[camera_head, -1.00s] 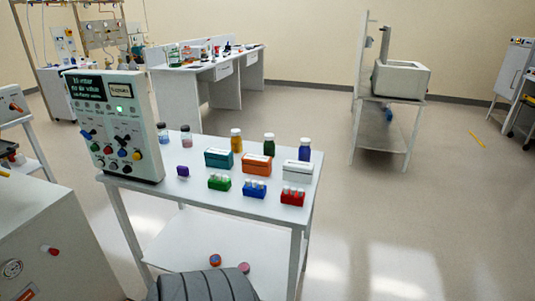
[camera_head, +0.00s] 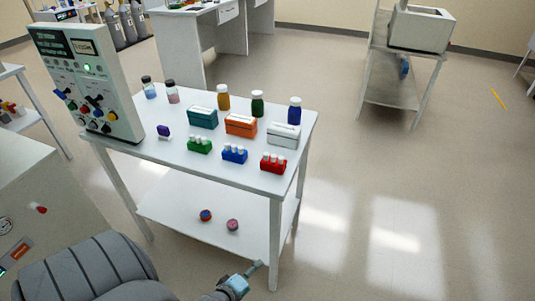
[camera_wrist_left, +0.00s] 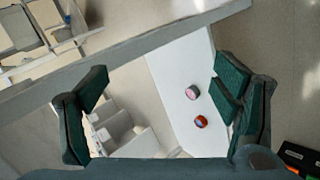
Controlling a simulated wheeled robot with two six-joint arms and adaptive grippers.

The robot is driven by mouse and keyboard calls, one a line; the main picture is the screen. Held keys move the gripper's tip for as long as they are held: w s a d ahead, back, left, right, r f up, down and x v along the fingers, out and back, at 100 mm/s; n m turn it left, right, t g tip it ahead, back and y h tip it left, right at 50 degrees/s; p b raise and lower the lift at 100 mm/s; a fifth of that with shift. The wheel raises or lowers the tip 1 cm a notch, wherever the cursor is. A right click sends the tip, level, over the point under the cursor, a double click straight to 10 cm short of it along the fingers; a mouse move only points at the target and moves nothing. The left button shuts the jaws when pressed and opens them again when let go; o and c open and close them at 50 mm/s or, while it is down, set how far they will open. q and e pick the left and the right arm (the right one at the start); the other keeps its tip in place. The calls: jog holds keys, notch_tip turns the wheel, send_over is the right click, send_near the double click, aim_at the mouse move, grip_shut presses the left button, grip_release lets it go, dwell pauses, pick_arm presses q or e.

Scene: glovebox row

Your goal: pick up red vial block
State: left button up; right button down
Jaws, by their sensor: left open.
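The red vial block (camera_head: 273,163) sits on the white table's top (camera_head: 178,156), near its front right corner. White-capped vials stand in it. My left gripper (camera_head: 254,270) is low in front of the table, below the tabletop and well apart from the block. In the left wrist view its two green fingers (camera_wrist_left: 165,108) are spread wide with nothing between them. The red block is not in the left wrist view. My right gripper is not in view.
A blue vial block (camera_head: 235,155) and a green one (camera_head: 199,146) stand left of the red block. A white box (camera_head: 283,135) is behind it. The lower shelf (camera_head: 175,207) holds two small round items. Floor right of the table is clear.

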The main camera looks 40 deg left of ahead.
pick_arm(q)
jog(key=w+a+r+n+t+y+p, duration=0.1)
jog(key=w+r+n+t, duration=0.1)
jog(key=w+r+n, duration=0.3)
jog(key=w+a+r+n+t, duration=0.1)
jog(key=w+r+n, duration=0.15)
jog(key=r, duration=0.55)
jog(key=n+t+y+p, duration=0.2)
jog(key=n+t+y, duration=0.15)
jog(key=n, duration=1.15)
send_near(272, 158)
jog(key=b+x, duration=0.3)
jog(key=x, duration=0.8)
jog(key=shift+f, duration=0.1)
jog(key=shift+w, duration=0.15)
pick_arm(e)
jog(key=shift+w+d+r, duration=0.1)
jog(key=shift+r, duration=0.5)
pick_arm(q)
jog(key=c, duration=1.4)
jog(key=shift+o, duration=0.2)
jog(key=shift+r, duration=0.2)
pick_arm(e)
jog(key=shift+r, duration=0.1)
